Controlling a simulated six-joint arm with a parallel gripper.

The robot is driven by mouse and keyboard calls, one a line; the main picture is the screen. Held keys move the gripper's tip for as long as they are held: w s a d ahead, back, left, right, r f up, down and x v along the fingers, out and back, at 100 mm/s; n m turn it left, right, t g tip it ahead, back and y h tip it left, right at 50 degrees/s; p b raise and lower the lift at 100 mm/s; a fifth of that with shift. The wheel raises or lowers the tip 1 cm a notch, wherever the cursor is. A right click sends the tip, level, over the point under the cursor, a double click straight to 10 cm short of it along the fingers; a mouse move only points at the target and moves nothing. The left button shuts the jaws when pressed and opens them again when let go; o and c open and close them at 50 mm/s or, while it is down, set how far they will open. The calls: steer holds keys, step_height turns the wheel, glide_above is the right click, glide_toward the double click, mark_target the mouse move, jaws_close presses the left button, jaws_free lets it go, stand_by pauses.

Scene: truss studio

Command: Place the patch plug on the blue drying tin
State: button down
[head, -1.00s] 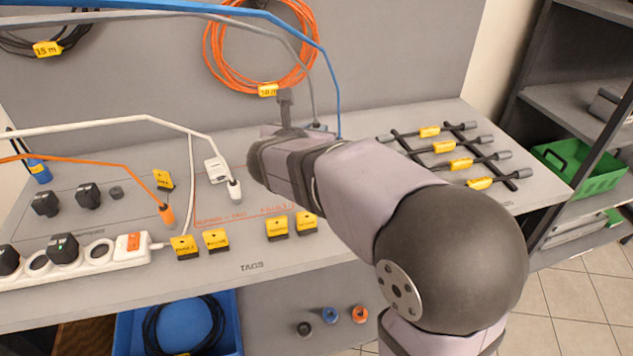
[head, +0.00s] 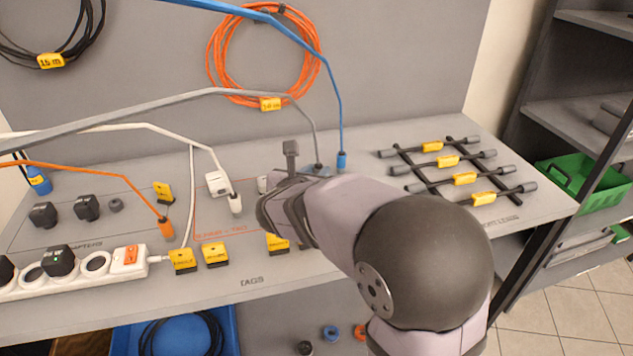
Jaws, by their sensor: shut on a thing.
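My gripper (head: 272,208) is low over the bench's middle, seen from behind. My wrist and forearm hide its fingers. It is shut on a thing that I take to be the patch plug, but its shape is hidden. A small pale piece (head: 263,184) shows at the gripper's far left edge; I cannot tell whether it is held or lies on the bench. I cannot pick out the drying tin for sure. A blue bin (head: 230,335) with a coiled black cable is below the bench front. A grey-blue piece (head: 318,170) sits just behind my wrist, partly hidden.
White (head: 235,204), orange (head: 166,227) and blue (head: 342,160) cable ends stand on the bench (head: 340,268). Yellow tags (head: 215,253) and a power strip (head: 85,275) line the front left. A black rack (head: 428,180) with tagged leads is at right.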

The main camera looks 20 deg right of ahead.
steer(key=shift+f, duration=1.15)
steer(key=shift+f+b, duration=0.15)
steer(key=shift+b, duration=0.15)
steer(key=c, duration=1.6)
jaws_free()
steer(key=shift+r, duration=0.2)
steer(key=p+v, duration=0.1)
steer(key=v, duration=1.1)
